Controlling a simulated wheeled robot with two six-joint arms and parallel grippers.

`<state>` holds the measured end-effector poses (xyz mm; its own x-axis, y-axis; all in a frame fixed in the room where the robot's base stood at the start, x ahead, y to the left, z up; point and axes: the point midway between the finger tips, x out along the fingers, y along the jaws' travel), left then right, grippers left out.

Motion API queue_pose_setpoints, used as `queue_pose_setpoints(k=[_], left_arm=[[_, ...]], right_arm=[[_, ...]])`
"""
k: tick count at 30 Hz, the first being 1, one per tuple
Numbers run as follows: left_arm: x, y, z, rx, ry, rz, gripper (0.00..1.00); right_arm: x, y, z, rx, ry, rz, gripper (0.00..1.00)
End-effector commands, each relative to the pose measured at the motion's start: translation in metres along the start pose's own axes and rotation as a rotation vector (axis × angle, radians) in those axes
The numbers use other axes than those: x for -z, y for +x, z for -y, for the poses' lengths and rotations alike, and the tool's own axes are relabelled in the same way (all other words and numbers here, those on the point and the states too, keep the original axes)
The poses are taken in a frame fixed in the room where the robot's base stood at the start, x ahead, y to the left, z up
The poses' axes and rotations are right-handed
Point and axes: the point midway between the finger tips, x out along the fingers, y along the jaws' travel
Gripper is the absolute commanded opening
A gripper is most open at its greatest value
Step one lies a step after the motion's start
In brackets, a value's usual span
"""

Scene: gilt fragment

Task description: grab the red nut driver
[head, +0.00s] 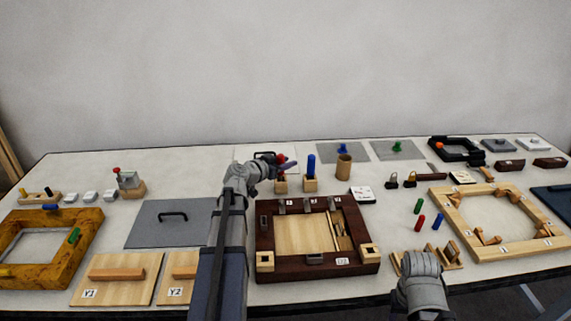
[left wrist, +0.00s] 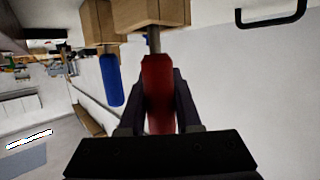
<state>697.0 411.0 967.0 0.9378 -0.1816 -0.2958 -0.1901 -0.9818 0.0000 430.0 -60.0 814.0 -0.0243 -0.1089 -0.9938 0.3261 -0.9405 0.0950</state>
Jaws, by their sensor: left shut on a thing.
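The red nut driver (head: 281,158) has a red handle and is near the back middle of the table. In the left wrist view its red handle (left wrist: 158,85) sits between the two dark fingers, and its metal shaft runs to a wooden block (left wrist: 150,12). My left gripper (head: 279,162) is shut on the red handle; it also shows in the left wrist view (left wrist: 158,108). The shaft's end is hidden, so I cannot tell how deep it sits. My right arm shows at the front right, but its fingers do not show.
A blue-handled driver (head: 311,166) stands upright in its own block (head: 311,186) just right of the red one. A cork-coloured cup (head: 343,167) stands farther right. A dark wooden frame box (head: 367,258) lies in front. A grey lid with a handle (head: 150,223) lies to the left.

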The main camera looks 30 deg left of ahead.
Motion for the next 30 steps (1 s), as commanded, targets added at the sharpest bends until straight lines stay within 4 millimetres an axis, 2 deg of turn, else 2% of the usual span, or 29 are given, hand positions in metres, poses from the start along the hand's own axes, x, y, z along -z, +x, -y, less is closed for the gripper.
queue_pose_setpoints(k=[15, 18, 22, 30], left_arm=[[0.074, -0.023, 0.000, 0.000, 0.000, 0.000, 0.00], [0.084, -0.026, 0.000, 0.000, 0.000, 0.000, 0.00], [0.090, -0.028, 0.000, 0.000, 0.000, 0.000, 0.00], [0.088, -0.027, 0.000, 0.000, 0.000, 0.000, 0.00]], right_arm=[[-0.004, -0.077, -0.007, 0.000, 0.000, 0.000, 0.50], [-0.005, -0.088, -0.008, 0.000, 0.000, 0.000, 0.50], [-0.005, -0.093, -0.009, 0.000, 0.000, 0.000, 0.50], [-0.005, -0.092, -0.009, 0.000, 0.000, 0.000, 0.50]])
